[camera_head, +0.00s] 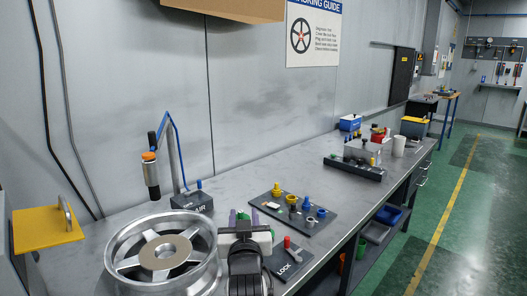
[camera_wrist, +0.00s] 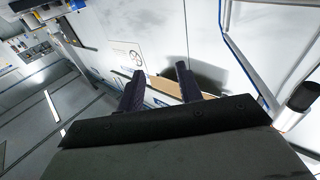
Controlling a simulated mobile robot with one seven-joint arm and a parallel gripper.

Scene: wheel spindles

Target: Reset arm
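My gripper (camera_wrist: 158,82) shows in the wrist view with its two dark fingers apart and nothing held between them. The wall and a brown box lie in the background beyond the fingers. In the head view my gripper (camera_head: 244,218) is at the front of the bench, just right of a silver spoked wheel (camera_head: 124,250). My dark wrist and pale gripper body hide part of the bench there. Whether a small green thing by the fingers belongs to something behind them is unclear.
A black tray (camera_head: 268,207) with coloured plugs and a LOCK plate (camera_head: 276,266) with a red-topped peg lie close right of my gripper. A yellow panel (camera_head: 47,228) is at left.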

